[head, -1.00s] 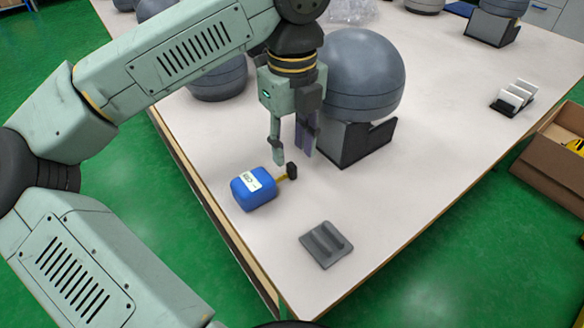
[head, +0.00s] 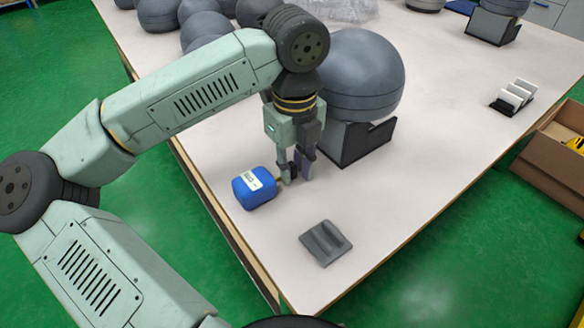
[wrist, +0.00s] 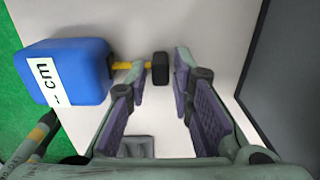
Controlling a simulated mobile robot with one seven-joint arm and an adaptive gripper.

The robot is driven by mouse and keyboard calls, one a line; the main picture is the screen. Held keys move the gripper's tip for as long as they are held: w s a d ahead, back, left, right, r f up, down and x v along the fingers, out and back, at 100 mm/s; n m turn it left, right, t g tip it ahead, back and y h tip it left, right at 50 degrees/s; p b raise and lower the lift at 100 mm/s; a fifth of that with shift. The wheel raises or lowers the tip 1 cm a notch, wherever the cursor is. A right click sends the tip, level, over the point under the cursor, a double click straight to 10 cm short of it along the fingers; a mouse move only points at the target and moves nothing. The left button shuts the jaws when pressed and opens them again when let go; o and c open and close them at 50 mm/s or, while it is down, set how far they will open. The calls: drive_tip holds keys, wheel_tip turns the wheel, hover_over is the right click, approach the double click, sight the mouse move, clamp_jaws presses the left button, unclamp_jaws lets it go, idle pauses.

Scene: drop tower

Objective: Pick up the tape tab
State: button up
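The blue tape measure (head: 253,189) with a white "cm" label sits near the table's left edge; it also shows at upper left in the wrist view (wrist: 62,73). A short yellow strip of tape (wrist: 124,66) sticks out of it to the right. The strip ends in a black tape tab (wrist: 160,68). My gripper (head: 297,174) is low over the table beside the tape measure. In the wrist view its fingers (wrist: 159,72) are open, one on each side of the tab, with gaps visible. In the head view the fingers largely hide the tab.
A large grey sphere (head: 362,72) on a dark stand (head: 362,143) is close behind and right of my gripper. A grey grooved block (head: 325,243) lies nearer the front corner. A small rack (head: 513,96) stands at right. The table's right middle is clear.

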clamp_jaws()
